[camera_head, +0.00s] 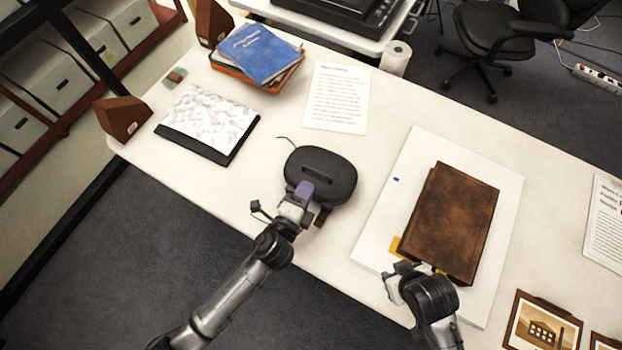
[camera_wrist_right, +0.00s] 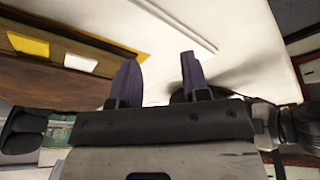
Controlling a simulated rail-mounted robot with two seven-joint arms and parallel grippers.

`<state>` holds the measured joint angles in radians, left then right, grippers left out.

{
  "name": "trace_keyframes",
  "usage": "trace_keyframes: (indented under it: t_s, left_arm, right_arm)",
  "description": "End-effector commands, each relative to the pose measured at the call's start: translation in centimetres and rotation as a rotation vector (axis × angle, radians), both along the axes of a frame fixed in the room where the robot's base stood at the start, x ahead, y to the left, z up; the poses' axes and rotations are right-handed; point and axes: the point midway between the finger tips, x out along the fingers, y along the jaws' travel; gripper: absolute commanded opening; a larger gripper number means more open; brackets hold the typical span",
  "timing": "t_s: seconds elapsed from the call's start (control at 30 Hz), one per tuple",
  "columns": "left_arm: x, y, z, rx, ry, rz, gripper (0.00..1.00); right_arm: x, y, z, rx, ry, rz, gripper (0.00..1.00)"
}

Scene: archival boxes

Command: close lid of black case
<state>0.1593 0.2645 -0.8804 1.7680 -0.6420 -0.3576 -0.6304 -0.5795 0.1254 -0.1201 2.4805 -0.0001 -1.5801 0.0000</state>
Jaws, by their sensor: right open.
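The black case (camera_head: 328,168) lies on the white table near its front edge. It is rounded, with a handle-like ridge on top. Its lid looks down in the head view, but I cannot tell whether it is fully shut. My left gripper (camera_head: 304,191) has its purple fingertips at the case's front left edge, over or against it. Whether those fingers are apart is not clear. My right gripper is open and empty in the right wrist view (camera_wrist_right: 159,75). In the head view it is mostly hidden by its wrist, near the brown box's lower end.
A brown box (camera_head: 452,222) lies on a white board (camera_head: 398,190) to the right. Framed photos (camera_head: 541,325) lie at lower right.

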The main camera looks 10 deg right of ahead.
Motion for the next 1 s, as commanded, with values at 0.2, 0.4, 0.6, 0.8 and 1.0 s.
trace_keyframes:
  t_s: [0.2, 0.4, 0.6, 0.8, 1.0]
  left_arm:
    - [-3.8, 2.5, 0.7, -0.001, 0.002, -0.001, 0.22]
    - [-6.3, 4.3, 1.0, -0.002, 0.001, -0.002, 0.22]
    - [-7.8, 5.3, 1.2, -0.004, 0.0, -0.003, 0.22]
    - [-8.2, 5.6, 1.3, -0.004, -0.001, -0.003, 0.22]
    - [-8.2, 5.6, 1.3, -0.004, -0.001, -0.003, 0.22]
  right_arm:
    - [0.0, 0.1, 0.8, 0.004, 0.001, -0.003, 0.43]
    - [0.0, 0.2, 1.1, 0.008, 0.0, -0.005, 0.43]
    - [0.0, 0.3, 1.1, 0.009, 0.0, -0.005, 0.43]
    - [0.0, 0.2, 1.1, 0.008, 0.0, -0.006, 0.43]
    - [0.0, 0.2, 1.1, 0.007, 0.001, -0.004, 0.43]
